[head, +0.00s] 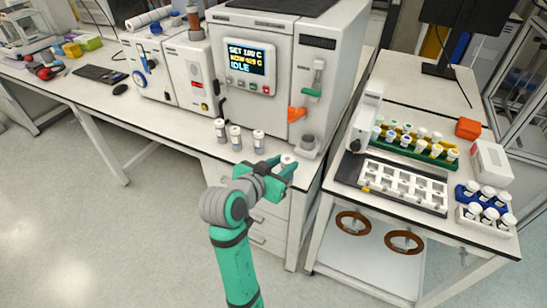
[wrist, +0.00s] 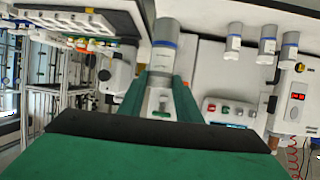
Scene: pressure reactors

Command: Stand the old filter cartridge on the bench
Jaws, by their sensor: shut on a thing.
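My gripper (head: 279,176) is shut on a filter cartridge (head: 288,160), at the front edge of the white bench (head: 200,146). In the head view only its pale top shows; the fingers hide the rest. In the wrist view, which looks upside down, the held cartridge (wrist: 164,50) is light grey with a blue band and sits between the green fingers. It looks about upright. I cannot tell whether its base touches the bench. Three similar cartridges (head: 220,130) (head: 235,138) (head: 258,140) stand upright in a row to the left, apart from my gripper.
The large reactor cabinet (head: 267,59) with its display stands behind the cartridges. An orange lever (head: 296,114) and a grey cylindrical part (head: 307,142) are close to the gripper's right. A second bench (head: 388,77) with vial racks stands at right, across a gap.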

